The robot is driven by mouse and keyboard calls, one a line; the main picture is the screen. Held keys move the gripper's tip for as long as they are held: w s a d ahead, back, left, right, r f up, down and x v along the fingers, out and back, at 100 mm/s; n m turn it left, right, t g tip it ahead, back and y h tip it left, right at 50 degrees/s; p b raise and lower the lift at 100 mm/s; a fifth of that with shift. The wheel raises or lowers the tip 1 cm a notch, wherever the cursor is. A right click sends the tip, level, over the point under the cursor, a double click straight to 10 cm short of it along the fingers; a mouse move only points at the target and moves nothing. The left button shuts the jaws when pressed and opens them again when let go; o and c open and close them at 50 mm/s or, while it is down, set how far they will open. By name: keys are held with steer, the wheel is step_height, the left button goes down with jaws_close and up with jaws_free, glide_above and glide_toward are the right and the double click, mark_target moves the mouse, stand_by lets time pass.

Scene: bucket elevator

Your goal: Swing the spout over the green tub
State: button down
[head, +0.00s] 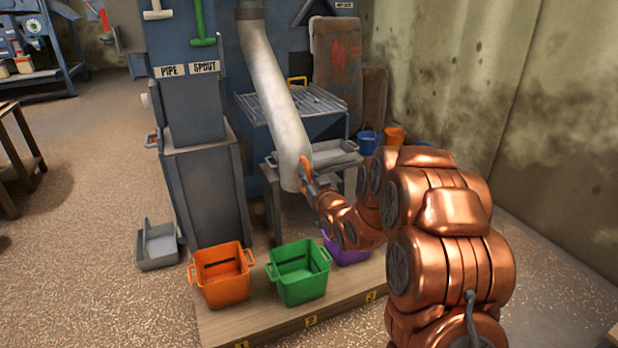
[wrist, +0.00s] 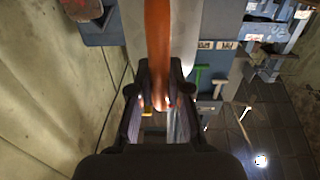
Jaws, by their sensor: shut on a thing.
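The spout (head: 275,95) is a long pale pipe that hangs at a slant from the grey machine, its lower end toward the right. An orange handle (head: 304,170) sits at its lower end. My gripper (head: 309,184) is shut on this handle; the orange bar (wrist: 158,40) runs between my fingers (wrist: 158,98) in the wrist view. The green tub (head: 298,272) stands on a wooden board below. In the head view the spout's end appears above the green tub; I cannot tell if it is directly over it.
An orange tub (head: 221,274) stands left of the green one. A purple tub (head: 345,250) stands right of it, partly hidden by my arm. A grey post (head: 205,180) labelled PIPE and SPOUT stands left of the spout. A mesh-topped table (head: 300,103) is behind.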

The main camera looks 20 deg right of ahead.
steer(key=c, duration=1.1)
jaws_free()
steer(key=shift+s, duration=0.1)
steer(key=s, duration=0.5)
steer(key=shift+d, duration=0.15)
steer(key=shift+s+d, duration=0.2)
steer(key=shift+s, duration=0.8)
steer(key=shift+s+a, duration=0.15)
